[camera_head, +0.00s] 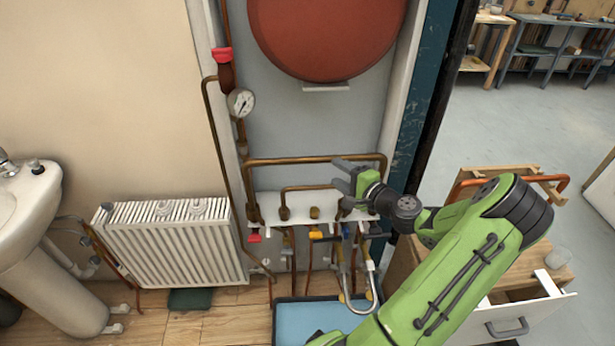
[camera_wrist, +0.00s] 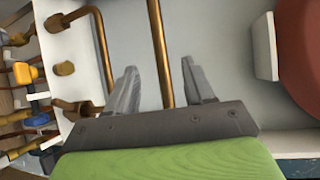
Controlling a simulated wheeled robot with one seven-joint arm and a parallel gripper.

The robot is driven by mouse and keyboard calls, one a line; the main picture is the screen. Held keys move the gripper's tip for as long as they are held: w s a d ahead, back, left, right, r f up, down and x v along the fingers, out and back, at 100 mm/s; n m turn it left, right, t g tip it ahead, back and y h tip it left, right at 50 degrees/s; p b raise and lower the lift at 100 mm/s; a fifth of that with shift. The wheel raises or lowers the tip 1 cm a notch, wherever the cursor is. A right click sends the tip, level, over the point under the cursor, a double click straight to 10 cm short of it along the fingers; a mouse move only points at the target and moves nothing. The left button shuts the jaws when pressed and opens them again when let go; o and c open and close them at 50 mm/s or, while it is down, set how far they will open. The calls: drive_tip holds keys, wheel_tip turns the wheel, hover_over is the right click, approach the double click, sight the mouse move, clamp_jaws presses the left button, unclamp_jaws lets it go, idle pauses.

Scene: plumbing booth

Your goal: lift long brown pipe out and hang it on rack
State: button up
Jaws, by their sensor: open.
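The long brown pipe (camera_head: 290,161) runs across the grey back panel above the white manifold shelf, its ends bent down at left and right. In the wrist view the long pipe (camera_wrist: 160,50) passes between the two fingers. My gripper (camera_head: 337,175) is open at the right part of this pipe. The open fingers also show in the wrist view (camera_wrist: 158,75); I cannot tell whether they touch the pipe. A wooden rack (camera_head: 492,172) stands at the right, with a copper-coloured pipe (camera_head: 470,183) on it, partly hidden by my arm.
A shorter brown pipe (camera_head: 305,187) sits just below the long one. A red tank (camera_head: 325,35) hangs above, and a pressure gauge (camera_head: 241,102) is at left. A blue tray (camera_head: 300,320) lies below. An open drawer (camera_head: 520,318) juts out at right.

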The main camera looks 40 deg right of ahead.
sight(319, 161)
drive_tip(key=b+x, duration=0.2)
drive_tip(key=x, duration=0.8)
drive_tip(key=shift+w+d+f, duration=0.1)
drive_tip(key=shift+w+f, duration=0.05)
drive_tip(key=shift+w, duration=0.1)
clamp_jaws()
idle(0.8)
